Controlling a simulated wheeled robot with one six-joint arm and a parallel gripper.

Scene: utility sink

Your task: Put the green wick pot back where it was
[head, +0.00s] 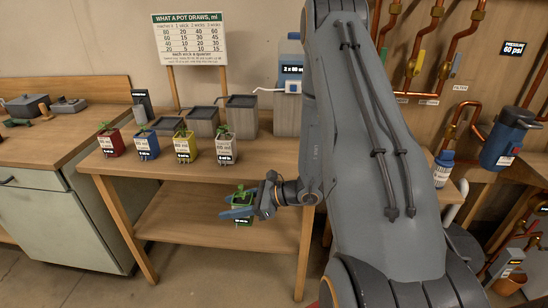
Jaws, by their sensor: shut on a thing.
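The green wick pot (244,219), with a small green plant in it, shows in front of the wooden bench, below the level of its top. My gripper (241,209) is shut on it, with a blue finger across it. The fingers and wrist hide part of the pot. In the picture the pot overlaps the bench's lower shelf (190,235); I cannot tell its exact height or depth. A red pot (111,147), a blue pot (147,152), a yellow pot (183,155) and a pale grey pot (224,157) stand in a row along the bench top's front edge (265,165).
Behind the row stand grey-lidded containers (242,122) and a device with a display (288,109). A sign (190,39) on posts rises behind. Bare bench top shows right of the pale pot. Pipes, a blue bottle (443,168) and a blue canister (503,145) are at the right.

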